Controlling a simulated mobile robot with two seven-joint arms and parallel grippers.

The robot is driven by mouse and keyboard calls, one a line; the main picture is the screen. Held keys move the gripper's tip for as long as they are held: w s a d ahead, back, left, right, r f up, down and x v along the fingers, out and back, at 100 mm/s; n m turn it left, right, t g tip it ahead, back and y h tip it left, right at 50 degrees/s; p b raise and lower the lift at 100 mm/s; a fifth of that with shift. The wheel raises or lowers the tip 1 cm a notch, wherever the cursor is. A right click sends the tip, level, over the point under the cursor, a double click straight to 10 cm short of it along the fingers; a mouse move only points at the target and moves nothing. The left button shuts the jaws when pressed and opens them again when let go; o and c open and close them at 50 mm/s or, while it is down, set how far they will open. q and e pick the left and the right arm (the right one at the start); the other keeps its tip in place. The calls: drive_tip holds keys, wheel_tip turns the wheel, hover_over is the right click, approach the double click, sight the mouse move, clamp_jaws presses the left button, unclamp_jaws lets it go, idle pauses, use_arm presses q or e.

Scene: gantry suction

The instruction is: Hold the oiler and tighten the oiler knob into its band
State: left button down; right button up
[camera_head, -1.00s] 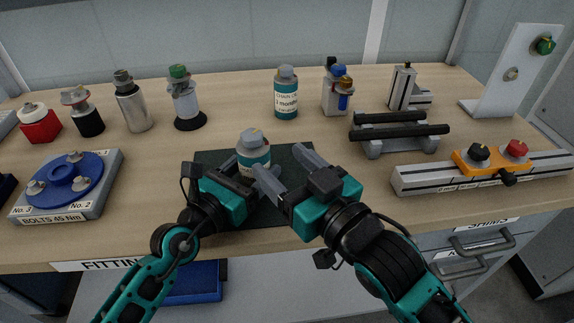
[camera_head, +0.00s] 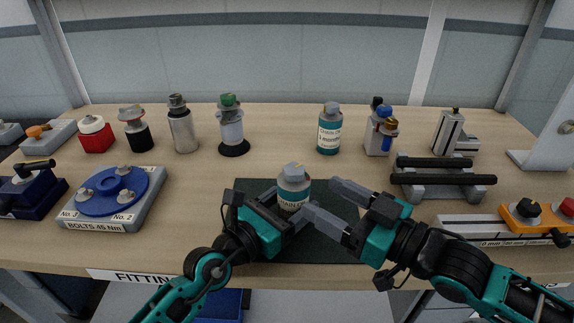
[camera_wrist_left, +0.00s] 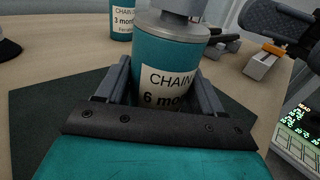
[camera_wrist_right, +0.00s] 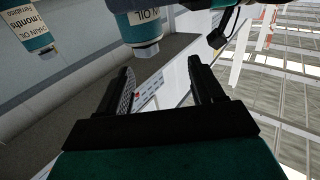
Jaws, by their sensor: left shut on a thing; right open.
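The oiler (camera_head: 293,194) is a teal bottle with a white chain oil label, a grey shoulder and a grey knob (camera_head: 293,169) on top. It stands upright at the dark mat (camera_head: 330,243). My left gripper (camera_head: 288,214) is shut around its body; the left wrist view shows the oiler (camera_wrist_left: 165,55) between the fingers, its knob cut off by the top edge. My right gripper (camera_head: 326,198) is open and empty, just right of the oiler. In the right wrist view the oiler's knob (camera_wrist_right: 147,50) lies beyond the fingertips, apart from them.
A second teal chain oil bottle (camera_head: 330,130) stands behind. Several other bottles line the back left. A blue round flange (camera_head: 118,190) sits at left. Black bars on a grey stand (camera_head: 440,178) and an orange-topped rail (camera_head: 470,228) lie at right.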

sight(284, 166)
drive_tip(key=x, duration=0.3)
drive_tip(key=w+d+x, duration=0.1)
drive_tip(key=x, duration=0.7)
drive_tip(key=shift+w+d, duration=0.15)
drive_tip(key=shift+w, duration=0.2)
drive_tip(key=shift+c, duration=0.2)
drive_tip(key=c, duration=0.9)
drive_tip(key=shift+c, duration=0.2)
drive_tip(key=shift+s+m+h, duration=0.1)
drive_tip(key=shift+m+h, duration=0.2)
